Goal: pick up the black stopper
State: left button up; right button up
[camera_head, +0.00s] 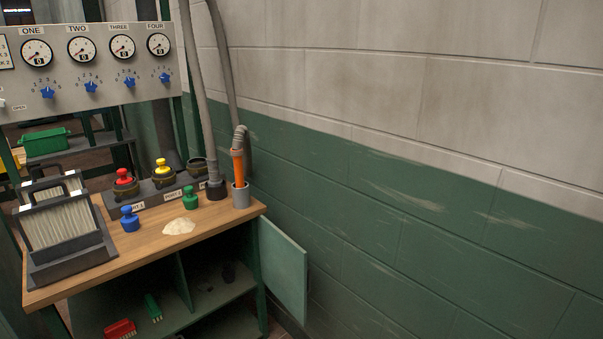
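A small dark object (229,272), which looks like the black stopper, stands on the shelf inside the cabinet under the workbench. It is in shadow, so its exact shape is hard to tell. A blue stopper (130,219) and a green stopper (190,198) stand on the bench top. A red stopper (123,177) and a yellow stopper (162,167) sit on ports of the dark block at the back. Neither of my grippers is in view.
The wooden bench top (88,285) holds a filter unit (58,222), a pale powder pile (179,227) and a grey holder (241,196) with an orange-handled tool. A green cabinet door (283,268) stands open. Red (120,328) and green (153,307) brushes lie inside the cabinet.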

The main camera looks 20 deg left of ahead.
aim_at(228, 274)
jog(key=j+u, duration=0.1)
jog(key=u, duration=1.55)
jog(key=i+l+u, duration=0.2)
jog(key=i+l, duration=0.3)
jog(key=i, duration=0.05)
